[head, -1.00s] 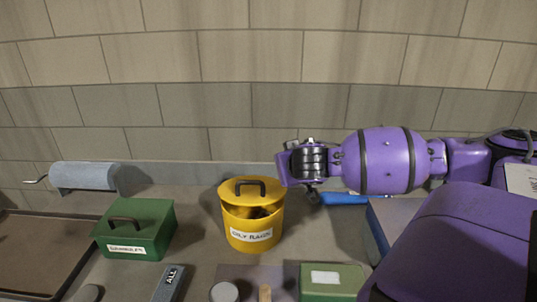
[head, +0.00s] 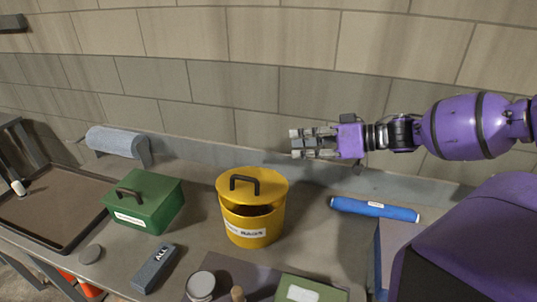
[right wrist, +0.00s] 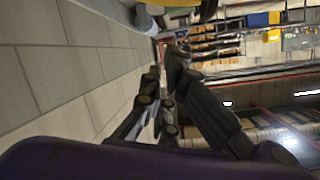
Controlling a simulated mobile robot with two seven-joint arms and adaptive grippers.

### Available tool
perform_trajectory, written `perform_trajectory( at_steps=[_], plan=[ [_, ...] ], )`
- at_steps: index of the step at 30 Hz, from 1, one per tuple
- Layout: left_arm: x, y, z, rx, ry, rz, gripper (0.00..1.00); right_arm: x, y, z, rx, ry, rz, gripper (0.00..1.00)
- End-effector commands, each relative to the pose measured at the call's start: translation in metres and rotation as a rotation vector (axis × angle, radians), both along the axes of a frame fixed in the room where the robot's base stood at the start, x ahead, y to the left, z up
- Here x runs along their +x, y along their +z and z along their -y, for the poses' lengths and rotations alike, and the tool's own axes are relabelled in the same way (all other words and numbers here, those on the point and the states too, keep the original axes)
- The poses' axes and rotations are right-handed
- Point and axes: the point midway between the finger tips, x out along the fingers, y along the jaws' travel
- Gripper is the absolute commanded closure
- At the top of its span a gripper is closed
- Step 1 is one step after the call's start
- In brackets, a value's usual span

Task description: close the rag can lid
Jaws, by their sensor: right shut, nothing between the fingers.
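The yellow rag can (head: 252,225) stands on the bench with a label on its front. Its yellow lid (head: 262,181) with a dark handle sits raised and tilted, and a dark gap shows between lid and rim at the front. My right gripper (head: 295,143) is behind and to the right of the can, above bench height near the wall. It is shut, empty and apart from the lid. A yellow edge, likely the lid (right wrist: 178,3), shows at the top of the right wrist view. My left gripper is not in view.
A green box (head: 150,205) with a handle stands left of the can. A blue roll (head: 375,209) lies to the right. A grey block (head: 154,268), a round tin (head: 200,286) and another green box (head: 306,290) are in front. A brown tray (head: 45,215) is far left.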

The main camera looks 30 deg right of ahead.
Motion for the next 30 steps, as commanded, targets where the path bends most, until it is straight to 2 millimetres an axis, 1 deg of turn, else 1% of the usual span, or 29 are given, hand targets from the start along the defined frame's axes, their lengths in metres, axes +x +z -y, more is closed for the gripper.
perform_trajectory(
  at_steps=[1,3,6,8,11,14,20,24,25,26,30],
  plan=[
    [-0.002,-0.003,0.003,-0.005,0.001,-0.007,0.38,-0.005,0.007,-0.008,0.032,0.042,0.016,1.0],
    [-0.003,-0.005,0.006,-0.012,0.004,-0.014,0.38,-0.011,0.016,-0.018,0.067,0.088,0.032,1.0],
    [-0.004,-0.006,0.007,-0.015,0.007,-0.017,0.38,-0.016,0.021,-0.026,0.094,0.124,0.043,1.0],
    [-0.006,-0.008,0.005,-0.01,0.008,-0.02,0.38,-0.014,0.021,-0.03,0.1,0.132,0.045,1.0],
    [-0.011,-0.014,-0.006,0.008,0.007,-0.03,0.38,-0.007,0.016,-0.037,0.101,0.132,0.041,1.0],
    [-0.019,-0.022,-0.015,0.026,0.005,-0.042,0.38,0.005,0.009,-0.05,0.101,0.133,0.038,1.0],
    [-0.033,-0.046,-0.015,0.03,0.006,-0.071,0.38,0.034,-0.003,-0.082,0.1,0.134,0.036,1.0],
    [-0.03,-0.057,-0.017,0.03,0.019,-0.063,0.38,0.053,-0.008,-0.102,0.1,0.132,0.038,1.0],
    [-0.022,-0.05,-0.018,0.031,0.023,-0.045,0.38,0.048,-0.012,-0.102,0.104,0.128,0.035,1.0],
    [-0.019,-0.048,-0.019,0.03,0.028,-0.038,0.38,0.047,-0.014,-0.103,0.104,0.128,0.038,1.0],
    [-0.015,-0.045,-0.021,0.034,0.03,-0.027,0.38,0.042,-0.025,-0.109,0.102,0.13,0.045,1.0]
  ],
)
